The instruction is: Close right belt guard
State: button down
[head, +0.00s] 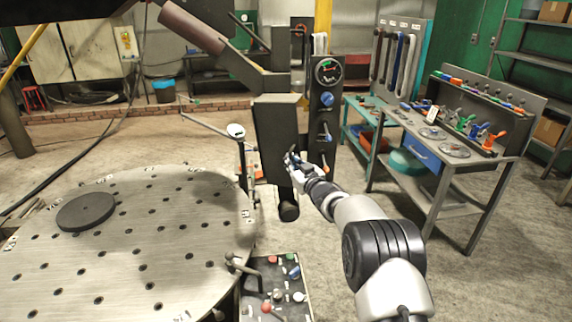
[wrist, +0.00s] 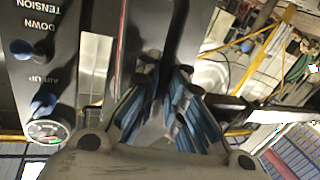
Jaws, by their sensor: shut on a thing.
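A dark, box-like cover (head: 276,132), which I take for the right belt guard, stands beside the control column in the head view. My gripper (head: 291,160) is at its lower right side. In the wrist view my gripper's blue-padded fingers (wrist: 165,84) are shut on a dark, narrow part that appears to belong to the guard. The fingers hide the exact contact. I cannot tell how far the guard stands open.
A control column (head: 323,112) with a gauge and knobs stands right behind the guard. A round perforated table (head: 130,245) fills the left front. A button panel (head: 275,290) is below. A workbench (head: 455,150) with tools stands at right, with open floor between.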

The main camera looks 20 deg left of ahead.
aim_at(299, 155)
jog(key=shift+w+d, duration=0.45)
jog(key=shift+w, duration=0.25)
jog(key=shift+w+d+n+g+y, duration=0.15)
jog(key=shift+w+n+g+y, duration=0.45)
jog(key=shift+w, duration=0.1)
jog(key=shift+w+r, duration=0.15)
jog(key=shift+w, duration=0.8)
jog(key=c, duration=2)
grip_release()
jog(key=shift+d, duration=0.15)
jog(key=shift+s, duration=0.2)
